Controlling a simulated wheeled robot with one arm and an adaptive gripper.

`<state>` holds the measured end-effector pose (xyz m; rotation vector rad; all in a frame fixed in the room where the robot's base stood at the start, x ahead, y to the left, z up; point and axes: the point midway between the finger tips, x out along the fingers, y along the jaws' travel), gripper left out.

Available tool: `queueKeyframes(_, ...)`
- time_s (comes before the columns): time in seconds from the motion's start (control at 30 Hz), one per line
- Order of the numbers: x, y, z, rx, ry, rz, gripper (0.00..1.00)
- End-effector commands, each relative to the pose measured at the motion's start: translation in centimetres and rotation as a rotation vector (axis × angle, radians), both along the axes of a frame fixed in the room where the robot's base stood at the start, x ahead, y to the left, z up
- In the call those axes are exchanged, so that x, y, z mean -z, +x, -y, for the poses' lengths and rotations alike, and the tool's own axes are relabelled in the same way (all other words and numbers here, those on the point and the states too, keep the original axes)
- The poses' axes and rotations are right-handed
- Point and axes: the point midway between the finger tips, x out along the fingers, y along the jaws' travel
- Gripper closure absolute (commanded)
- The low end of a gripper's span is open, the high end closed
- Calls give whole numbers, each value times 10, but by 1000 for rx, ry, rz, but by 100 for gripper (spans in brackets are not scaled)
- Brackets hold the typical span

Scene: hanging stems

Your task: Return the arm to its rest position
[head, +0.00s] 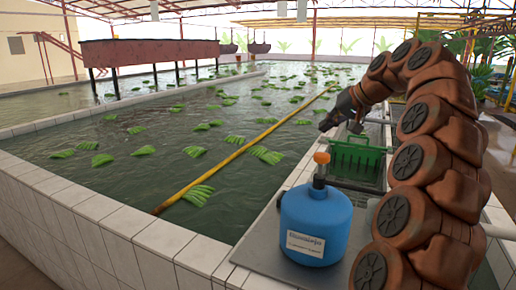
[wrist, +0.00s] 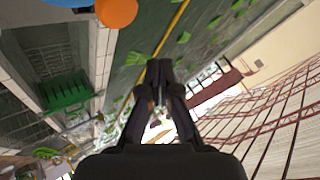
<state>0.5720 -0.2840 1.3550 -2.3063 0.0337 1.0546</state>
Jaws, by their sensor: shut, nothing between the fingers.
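My arm (head: 420,170) arches up on the right side of the head view and bends over to the left at its top. My gripper (head: 330,119) hangs at its end, above the tiled edge of the pool. In the wrist view my gripper (wrist: 159,72) has its two dark fingers together, with nothing held between them. It is apart from everything around it.
A blue jug (head: 316,222) with an orange cap stands on the grey ledge, left of my arm. A green crate (head: 357,158) sits behind it; it also shows in the wrist view (wrist: 66,91). Green bunches (head: 194,151) float in the pool beside a yellow pole (head: 237,155).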

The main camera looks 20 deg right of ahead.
Motion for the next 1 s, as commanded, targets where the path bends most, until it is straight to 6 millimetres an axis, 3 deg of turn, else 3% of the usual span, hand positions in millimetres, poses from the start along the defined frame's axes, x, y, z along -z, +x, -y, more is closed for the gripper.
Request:
queueKeyframes(0.17, 1, 0, -4, -7, 0, -4, 100)
queueKeyframes(0.27, 4, 0, -22, -34, 0, -22, 100)
queueKeyframes(0.47, 26, -11, -94, -145, -8, -107, 100)
queueKeyframes(0.67, 56, -37, -164, -248, -39, -207, 100)
queueKeyframes(0.8, 81, -65, -206, -311, -70, -280, 100)
queueKeyframes(1.0, 121, -114, -253, -384, -127, -389, 100)
